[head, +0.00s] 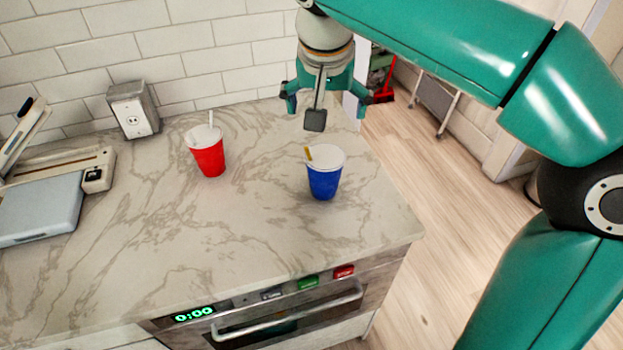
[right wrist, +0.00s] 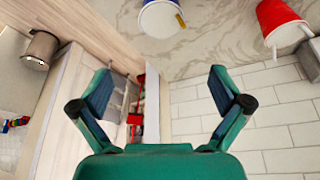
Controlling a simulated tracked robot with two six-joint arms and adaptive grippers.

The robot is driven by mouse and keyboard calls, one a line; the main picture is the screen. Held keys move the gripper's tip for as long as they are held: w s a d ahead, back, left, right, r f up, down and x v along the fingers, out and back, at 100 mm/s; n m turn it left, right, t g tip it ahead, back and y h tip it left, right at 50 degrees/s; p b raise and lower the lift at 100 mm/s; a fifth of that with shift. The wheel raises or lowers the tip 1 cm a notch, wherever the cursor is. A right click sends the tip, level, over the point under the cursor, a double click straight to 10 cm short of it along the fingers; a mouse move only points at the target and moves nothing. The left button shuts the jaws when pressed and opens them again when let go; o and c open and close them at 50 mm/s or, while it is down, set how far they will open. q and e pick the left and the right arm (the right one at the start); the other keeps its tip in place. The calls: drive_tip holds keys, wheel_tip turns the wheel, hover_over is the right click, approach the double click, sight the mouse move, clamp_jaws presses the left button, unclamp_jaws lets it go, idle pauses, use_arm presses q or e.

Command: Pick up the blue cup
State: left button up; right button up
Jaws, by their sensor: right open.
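The blue cup (head: 325,180) stands upright on the marble counter near its right edge, with a white lid and a short yellow straw. It also shows in the right wrist view (right wrist: 158,20), cut by the top edge. My right gripper (head: 328,100) hangs behind the cup near the wall, apart from it. In the right wrist view its two fingers (right wrist: 160,90) are spread wide with nothing between them. My left gripper is not in view.
A red cup (head: 208,157) with a white lid and straw stands left of the blue cup. An outlet box (head: 133,110) and a grey device (head: 45,205) are farther left. An oven (head: 290,312) is below the counter front. Open floor (head: 420,230) lies to the right.

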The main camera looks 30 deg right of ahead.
wheel_tip(320, 180, down, 2)
drive_tip(key=b, duration=0.1)
approach(325, 159)
drive_tip(key=shift+s+f, duration=0.1)
drive_tip(key=shift+f, duration=2.4)
drive_tip(key=shift+w+d+f, duration=0.2)
drive_tip(key=shift+w+f, duration=0.05)
drive_tip(key=shift+f, duration=0.35)
drive_tip(key=c, duration=0.7)
